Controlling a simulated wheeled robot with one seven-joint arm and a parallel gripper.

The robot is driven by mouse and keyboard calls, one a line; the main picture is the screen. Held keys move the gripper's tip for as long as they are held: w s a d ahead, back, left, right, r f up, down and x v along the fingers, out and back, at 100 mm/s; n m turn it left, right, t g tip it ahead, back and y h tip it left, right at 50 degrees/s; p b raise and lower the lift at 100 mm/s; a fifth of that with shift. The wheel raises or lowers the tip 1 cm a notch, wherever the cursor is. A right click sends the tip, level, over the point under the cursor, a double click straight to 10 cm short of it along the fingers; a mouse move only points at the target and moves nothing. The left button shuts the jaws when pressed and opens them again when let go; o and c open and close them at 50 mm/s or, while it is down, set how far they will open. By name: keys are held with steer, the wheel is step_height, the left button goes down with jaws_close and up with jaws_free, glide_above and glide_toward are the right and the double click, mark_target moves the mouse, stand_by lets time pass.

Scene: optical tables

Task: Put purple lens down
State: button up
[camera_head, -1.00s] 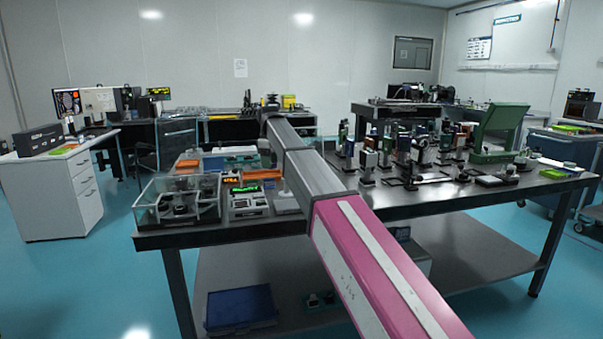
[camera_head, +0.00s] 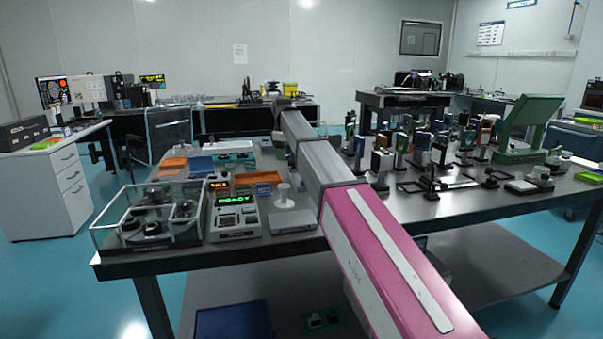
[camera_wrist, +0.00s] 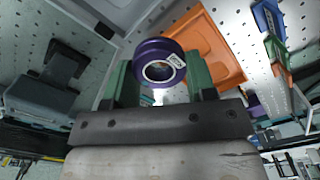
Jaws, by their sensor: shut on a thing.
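The purple lens (camera_wrist: 158,66) shows in the wrist view as a dark purple ring with a small white label and a pale round centre. My gripper (camera_wrist: 161,80) is shut on it, with a green finger on either side. The lens is held over or near a perforated tabletop, and its height above it is hard to tell. In the head view my grey and pink arm reaches over the optical table (camera_head: 440,208). The gripper and lens are hidden there.
An orange tray (camera_wrist: 205,45) and a blue bin (camera_wrist: 268,18) lie close by in the wrist view. In the head view a glass case (camera_head: 150,218), a READY device (camera_head: 236,216) and a scale (camera_head: 292,221) crowd the left. Several optic mounts (camera_head: 440,150) stand right of my arm.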

steer(key=d+f, duration=0.1)
steer(key=d, duration=0.1)
steer(key=w+d+f, duration=0.1)
steer(key=d+f, duration=0.1)
steer(key=w+d+f, duration=0.1)
steer(key=d, duration=0.1)
steer(key=shift+d+f, duration=0.15)
steer(key=shift+d, duration=0.2)
steer(key=shift+f, duration=2)
steer(key=shift+f, duration=0.35)
steer(key=shift+s+d+f, duration=0.1)
steer(key=shift+s+f, duration=0.1)
steer(key=shift+f, duration=0.15)
steer(key=o, duration=0.7)
step_height(320, 180, up, 14)
steer(key=shift+w+f, duration=0.2)
steer(key=shift+f, duration=0.05)
